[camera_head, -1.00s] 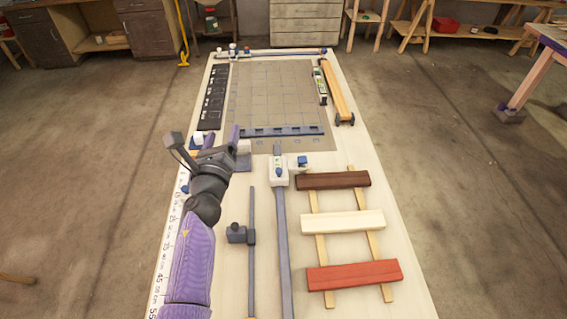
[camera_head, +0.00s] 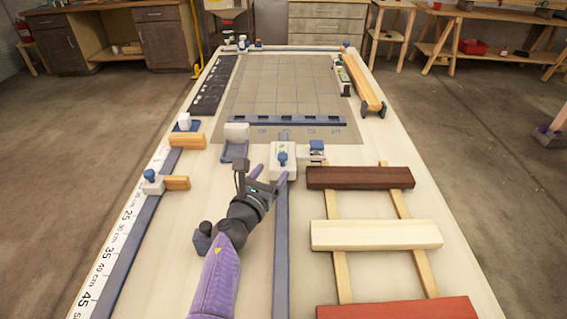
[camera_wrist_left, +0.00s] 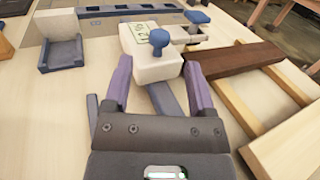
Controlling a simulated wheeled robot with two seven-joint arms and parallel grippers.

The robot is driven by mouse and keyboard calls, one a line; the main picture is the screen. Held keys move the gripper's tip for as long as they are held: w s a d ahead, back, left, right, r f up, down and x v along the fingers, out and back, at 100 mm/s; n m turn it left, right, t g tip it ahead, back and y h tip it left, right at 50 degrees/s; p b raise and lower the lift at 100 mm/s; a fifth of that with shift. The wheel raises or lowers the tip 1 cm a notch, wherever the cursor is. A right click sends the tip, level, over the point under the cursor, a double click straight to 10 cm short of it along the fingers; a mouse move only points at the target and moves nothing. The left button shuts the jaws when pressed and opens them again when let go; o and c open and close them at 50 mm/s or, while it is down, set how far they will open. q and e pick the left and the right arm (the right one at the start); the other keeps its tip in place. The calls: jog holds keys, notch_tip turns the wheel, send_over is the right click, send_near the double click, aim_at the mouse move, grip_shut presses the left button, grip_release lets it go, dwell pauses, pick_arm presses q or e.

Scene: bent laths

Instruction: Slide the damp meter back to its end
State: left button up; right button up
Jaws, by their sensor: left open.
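The damp meter appears to be the white block (camera_head: 290,174) with a small display and a blue knob, seated on the long grey rail (camera_head: 281,235). In the left wrist view the meter (camera_wrist_left: 153,68) shows green marks on its display, and a white arm with a second blue-topped part (camera_wrist_left: 197,20) reaches out to its right. My left gripper (camera_head: 267,181) is open at the meter's near end. In the wrist view its two purple fingers (camera_wrist_left: 157,75) stand either side of the meter's near part; I cannot tell whether they touch it. My right gripper is not in view.
Brown, cream and red laths (camera_head: 376,235) lie across two strips to the right of the rail. A grey-and-white holder (camera_head: 235,141) stands just left of the meter. Clamps with wood pieces (camera_head: 188,140) sit along the ruler at left. A gridded mat (camera_head: 285,85) lies beyond.

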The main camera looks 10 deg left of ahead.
aim_at(281, 161)
pick_arm(q)
jog(key=w+b, duration=0.1)
jog(key=w, duration=0.1)
jog(key=w+b, duration=0.1)
jog(key=w, duration=0.1)
jog(key=w+d+b, duration=0.1)
jog(key=w, duration=0.1)
jog(key=shift+d+f, duration=0.1)
jog(key=shift+f, duration=0.2)
jog(key=shift+w+d+r+b, duration=0.1)
jog(key=shift+w+r+b, duration=0.15)
jog(key=shift+w+b, duration=0.25)
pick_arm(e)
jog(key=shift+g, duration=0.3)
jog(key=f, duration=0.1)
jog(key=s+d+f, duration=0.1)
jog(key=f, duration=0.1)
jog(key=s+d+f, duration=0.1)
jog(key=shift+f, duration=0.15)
pick_arm(q)
jog(key=shift+c, duration=0.3)
grip_shut()
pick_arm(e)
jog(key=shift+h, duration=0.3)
